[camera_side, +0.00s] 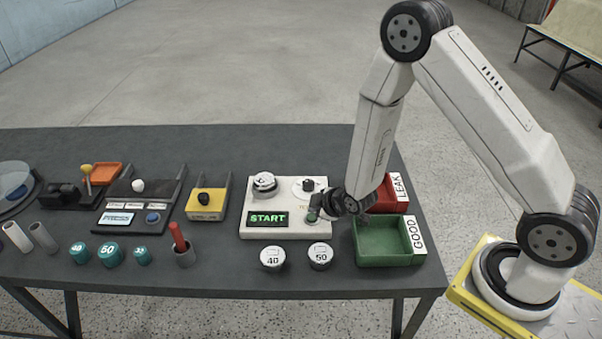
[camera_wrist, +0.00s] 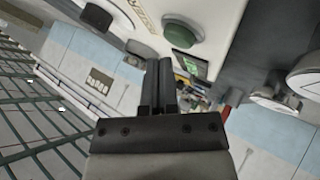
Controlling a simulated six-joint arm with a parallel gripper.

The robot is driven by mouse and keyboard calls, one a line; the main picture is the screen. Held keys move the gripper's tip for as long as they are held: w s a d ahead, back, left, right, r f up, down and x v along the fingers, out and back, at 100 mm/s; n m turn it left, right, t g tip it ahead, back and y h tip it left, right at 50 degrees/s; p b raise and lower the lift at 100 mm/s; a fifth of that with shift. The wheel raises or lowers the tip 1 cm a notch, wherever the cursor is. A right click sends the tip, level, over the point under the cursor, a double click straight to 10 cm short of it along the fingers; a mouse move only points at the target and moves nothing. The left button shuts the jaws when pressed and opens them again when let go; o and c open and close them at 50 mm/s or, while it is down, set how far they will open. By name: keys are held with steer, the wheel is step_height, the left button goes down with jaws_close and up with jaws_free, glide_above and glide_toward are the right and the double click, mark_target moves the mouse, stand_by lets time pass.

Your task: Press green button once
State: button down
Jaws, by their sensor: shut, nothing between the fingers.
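The green button (camera_wrist: 183,30) is a round dome on the white panel (camera_wrist: 222,25) in the wrist view. In the side view the button (camera_side: 312,215) is small and partly hidden at the right of the white panel (camera_side: 285,233), beside a screen reading START (camera_side: 268,219). My gripper (camera_side: 318,203) is shut and empty, its tips close to the button. In the wrist view my gripper's two fingers (camera_wrist: 159,68) are together and appear just short of the button; I cannot tell whether they touch it.
A green GOOD tray (camera_side: 384,262) and a red LEAK tray (camera_side: 390,208) stand right of the panel. Two white discs marked 40 (camera_side: 272,259) and 50 (camera_side: 320,256) lie in front. A yellow block (camera_side: 205,206) stands left.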

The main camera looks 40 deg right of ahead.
steer(key=shift+f, duration=0.85)
stand_by(1.3)
steer(key=shift+r, duration=0.85)
stand_by(0.4)
steer(key=shift+r, duration=2.5)
steer(key=s+r+m+g, duration=0.6)
steer(key=s+r+m, duration=0.2)
steer(key=s, duration=0.7)
step_height(320, 180, up, 2)
steer(key=shift+r+g, duration=0.1)
steer(key=shift+g, duration=0.2)
